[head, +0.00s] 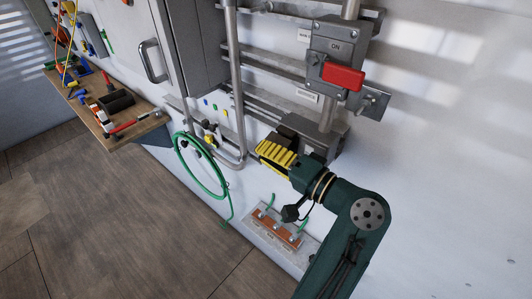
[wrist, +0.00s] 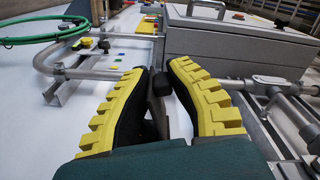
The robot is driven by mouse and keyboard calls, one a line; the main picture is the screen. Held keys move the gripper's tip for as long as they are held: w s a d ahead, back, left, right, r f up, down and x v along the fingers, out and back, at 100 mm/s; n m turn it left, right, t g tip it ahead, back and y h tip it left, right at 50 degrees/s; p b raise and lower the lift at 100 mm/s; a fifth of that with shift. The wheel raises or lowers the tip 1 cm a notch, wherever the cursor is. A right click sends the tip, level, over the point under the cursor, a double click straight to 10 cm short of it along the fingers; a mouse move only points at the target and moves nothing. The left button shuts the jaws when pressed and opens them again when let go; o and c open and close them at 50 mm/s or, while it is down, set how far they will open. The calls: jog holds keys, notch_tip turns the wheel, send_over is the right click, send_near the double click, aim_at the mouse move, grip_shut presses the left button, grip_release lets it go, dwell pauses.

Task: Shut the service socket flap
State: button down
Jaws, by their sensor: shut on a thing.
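The service socket (head: 325,135) is a grey box on the wall, under the "SERVICE" label (head: 307,96). My gripper (head: 268,152), with yellow ribbed fingers, is at its left front side. In the wrist view my gripper (wrist: 161,85) has its fingers closed around a narrow grey piece with a dark round knob (wrist: 164,80), which looks like the socket flap. The fingers hide most of this piece. How far the flap stands open cannot be told.
A switch box with a red handle (head: 342,76) is above the socket. A green hose (head: 183,165) hangs at left near bent grey pipes (head: 237,110). A terminal block (head: 283,232) sits below. A wooden shelf (head: 105,125) holds tools at far left.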

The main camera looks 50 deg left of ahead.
jog(key=c, duration=1)
grip_release()
jog(key=shift+c, duration=0.2)
jog(key=w+d, duration=0.1)
jog(key=d, duration=1.1)
jog(key=shift+w, duration=0.3)
jog(key=shift+a, duration=0.15)
